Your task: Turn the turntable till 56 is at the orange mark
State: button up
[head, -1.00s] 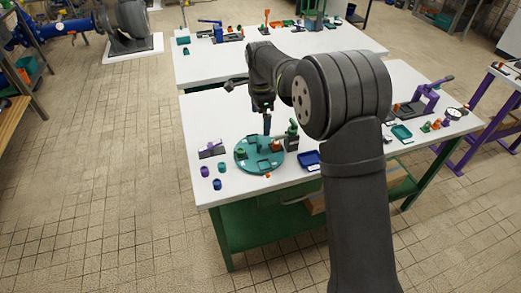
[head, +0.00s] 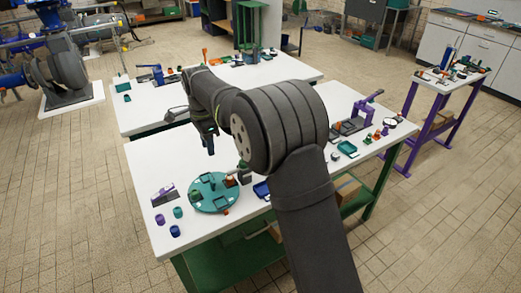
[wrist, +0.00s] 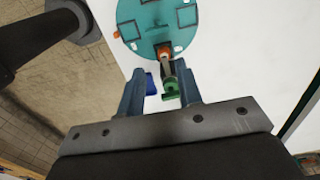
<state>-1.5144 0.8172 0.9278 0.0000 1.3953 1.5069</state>
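The teal turntable (head: 206,204) lies on the near white table, with small blocks and pale label patches on it. It shows in the wrist view (wrist: 139,43) at the top, partly cut off. The numbers are too small to read. A small orange piece at its edge (head: 225,212), also in the wrist view (wrist: 117,34), may be the orange mark. My gripper (wrist: 160,70) has its two blue-grey fingers apart, with nothing held. A green and dark upright piece (wrist: 172,88) shows between and below the fingers. In the head view my gripper (head: 208,143) hangs above and behind the turntable.
A purple-and-grey block (head: 164,194) and several small cups (head: 175,231) stand left of the turntable. A blue tray (head: 262,190) lies to its right, partly behind my arm. A purple clamp-like device (head: 364,109) stands farther right. The table's back left is clear.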

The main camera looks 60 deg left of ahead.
jog(key=n, duration=0.2)
jog(key=n+y, duration=0.4)
jog(key=n, duration=1.2)
send_near(212, 179)
jog(key=shift+y, duration=0.3)
jog(key=x, duration=0.8)
jog(key=shift+d+f, duration=0.15)
jog(key=shift+f, duration=0.05)
grip_shut()
